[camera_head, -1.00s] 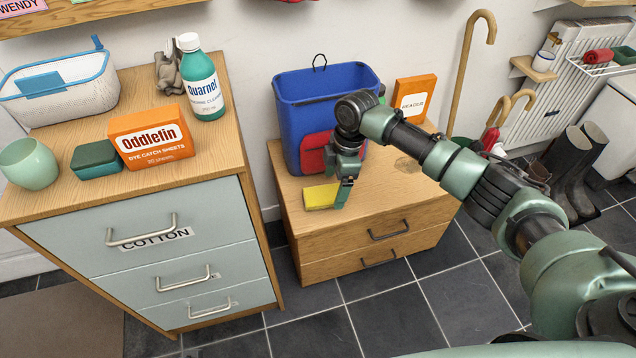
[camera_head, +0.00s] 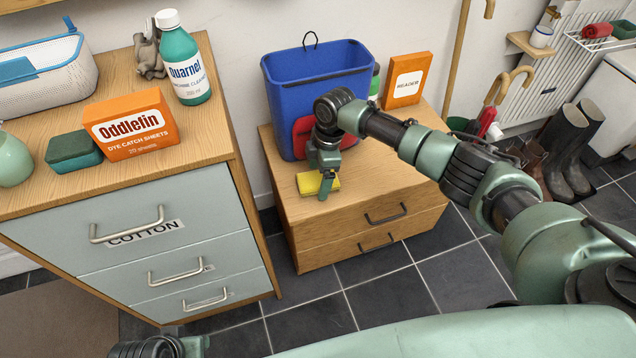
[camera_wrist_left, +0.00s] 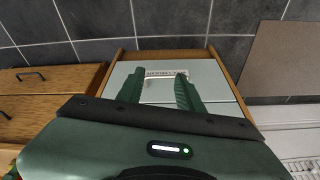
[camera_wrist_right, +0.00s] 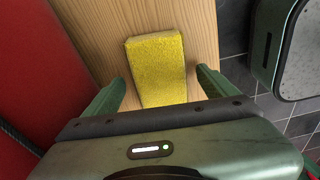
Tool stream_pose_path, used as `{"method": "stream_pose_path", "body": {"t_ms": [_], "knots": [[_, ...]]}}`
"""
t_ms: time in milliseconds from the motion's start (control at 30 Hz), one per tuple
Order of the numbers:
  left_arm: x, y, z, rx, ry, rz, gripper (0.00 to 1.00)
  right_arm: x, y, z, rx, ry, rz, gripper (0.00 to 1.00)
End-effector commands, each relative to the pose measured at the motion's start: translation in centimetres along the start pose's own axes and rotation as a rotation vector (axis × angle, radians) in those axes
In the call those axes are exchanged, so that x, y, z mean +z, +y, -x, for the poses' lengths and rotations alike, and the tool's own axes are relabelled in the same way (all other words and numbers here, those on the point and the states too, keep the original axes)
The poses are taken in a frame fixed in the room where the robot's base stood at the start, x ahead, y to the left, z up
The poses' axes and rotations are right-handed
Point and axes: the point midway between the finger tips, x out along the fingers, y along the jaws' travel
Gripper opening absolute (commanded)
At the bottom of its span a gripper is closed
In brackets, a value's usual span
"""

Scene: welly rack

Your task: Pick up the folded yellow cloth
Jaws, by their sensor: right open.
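The folded yellow cloth (camera_head: 307,183) lies flat on the low wooden cabinet, in front of the blue bin. It also shows as a yellow block (camera_wrist_right: 158,68) in the right wrist view. My right gripper (camera_head: 327,186) is over the cloth and hides part of it. In the right wrist view my right gripper (camera_wrist_right: 158,90) is open, with one finger on either side of the cloth and gaps between. I cannot tell how far the fingertips are above the wood. My left gripper (camera_wrist_left: 158,88) is open and empty, pointing toward the drawer unit.
The blue bin (camera_head: 330,85) with a red item (camera_head: 308,138) on its front stands close behind my right gripper. An orange box (camera_head: 407,80) stands right of it on the low cabinet (camera_head: 365,190). The taller drawer unit (camera_head: 130,225) is on the left.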

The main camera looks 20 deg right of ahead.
Motion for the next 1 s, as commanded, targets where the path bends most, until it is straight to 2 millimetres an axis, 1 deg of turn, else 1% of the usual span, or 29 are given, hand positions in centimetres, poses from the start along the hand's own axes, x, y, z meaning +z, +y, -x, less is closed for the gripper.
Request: {"method": "stream_pose_path", "body": {"t_ms": [200,233,267,300,367,400,467,700,867,1000], "knots": [[0.0,0.0,0.1,0.0,-0.001,0.0,0.36,0.0,0.0,-0.1,0.0,0.0,0.0,0.87],[0.0,0.0,0.1,0.0,-0.001,0.0,0.36,0.0,0.0,-0.1,0.0,0.0,0.0,0.84],[0.0,0.0,0.1,0.0,-0.001,0.0,0.36,0.0,0.0,-0.1,0.0,0.0,0.0,0.76],[0.0,0.0,0.1,0.0,-0.001,0.0,0.36,0.0,0.0,-0.1,0.0,0.0,0.0,0.65],[0.0,0.0,0.1,0.0,-0.001,0.0,0.36,0.0,0.0,-0.1,0.0,0.0,0.0,0.48],[0.0,0.0,0.1,0.0,-0.001,0.0,0.36,0.0,0.0,-0.1,0.0,0.0,0.0,0.37],[0.0,0.0,0.1,0.0,-0.001,0.0,0.36,0.0,0.0,-0.1,0.0,0.0,0.0,0.22],[0.0,0.0,0.1,-0.001,-0.001,0.001,0.36,0.0,0.0,0.0,0.0,0.0,0.0,0.22],[-0.1,0.0,0.1,0.0,0.004,0.001,0.36,-0.1,0.0,0.8,0.001,0.001,0.001,0.22],[0.3,0.1,-1.9,0.003,-0.013,-0.003,0.36,-0.4,0.1,2.5,0.002,0.001,0.001,0.22]]}}
